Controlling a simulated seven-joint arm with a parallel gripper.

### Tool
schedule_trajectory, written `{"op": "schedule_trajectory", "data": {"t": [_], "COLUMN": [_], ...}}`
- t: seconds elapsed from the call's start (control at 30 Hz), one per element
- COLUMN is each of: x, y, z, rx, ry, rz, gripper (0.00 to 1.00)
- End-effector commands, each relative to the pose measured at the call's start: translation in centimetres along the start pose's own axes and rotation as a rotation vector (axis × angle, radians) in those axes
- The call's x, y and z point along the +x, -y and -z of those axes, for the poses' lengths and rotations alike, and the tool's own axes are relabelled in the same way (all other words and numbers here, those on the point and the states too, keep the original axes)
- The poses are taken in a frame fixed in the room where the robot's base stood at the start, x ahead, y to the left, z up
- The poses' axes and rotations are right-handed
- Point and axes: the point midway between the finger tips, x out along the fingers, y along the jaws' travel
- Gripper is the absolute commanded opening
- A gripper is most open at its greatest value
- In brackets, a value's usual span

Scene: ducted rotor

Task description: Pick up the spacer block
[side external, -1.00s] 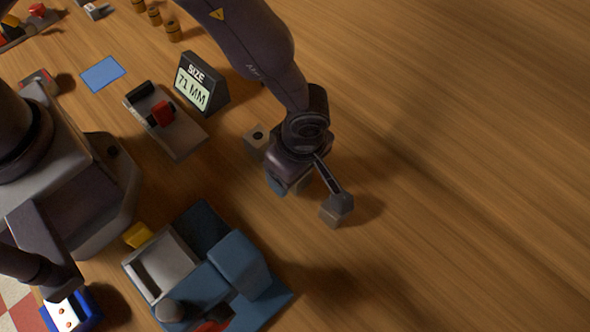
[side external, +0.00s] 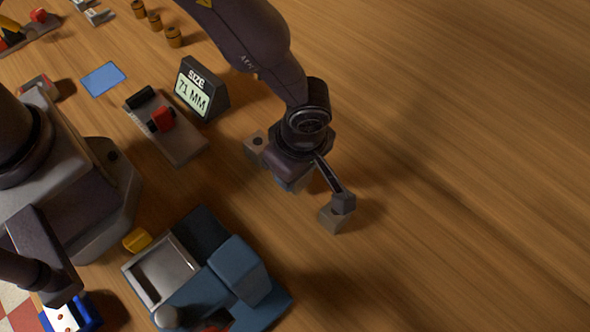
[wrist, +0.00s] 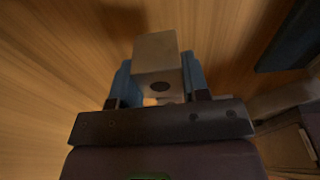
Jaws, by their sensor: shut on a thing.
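A pale grey block with a dark round hole in one face, which looks like the spacer block (wrist: 157,62), sits between the two blue fingers in the wrist view. My gripper (wrist: 158,82) is shut on it, with one finger on each side. In the side external view my gripper (side external: 293,180) points down over the wood table, right of the size sign. The held block is mostly hidden there, and I cannot tell its height above the table.
A sign reading "SIZE 71 MM" (side external: 201,88) and a gauge with a red slider (side external: 167,127) are farther left. A blue fixture with a grey tray (side external: 163,268) lies in front. The right side is clear.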

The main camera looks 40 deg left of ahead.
Motion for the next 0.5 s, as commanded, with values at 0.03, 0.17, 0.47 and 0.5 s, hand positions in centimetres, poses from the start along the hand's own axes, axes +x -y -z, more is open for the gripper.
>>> {"op": "schedule_trajectory", "data": {"t": [0.03,0.17,0.47,0.5], "x": [-1.1,-3.6,-8.1,-8.4], "y": [-0.1,1.7,7.0,7.7], "z": [0.1,1.8,6.7,7.4], "rx": [-0.001,-0.001,0.001,0.000], "ry": [0.004,0.004,0.004,0.004], "rz": [-0.004,-0.002,0.000,0.000], "gripper": [0.17,0.17,0.17,0.17]}}
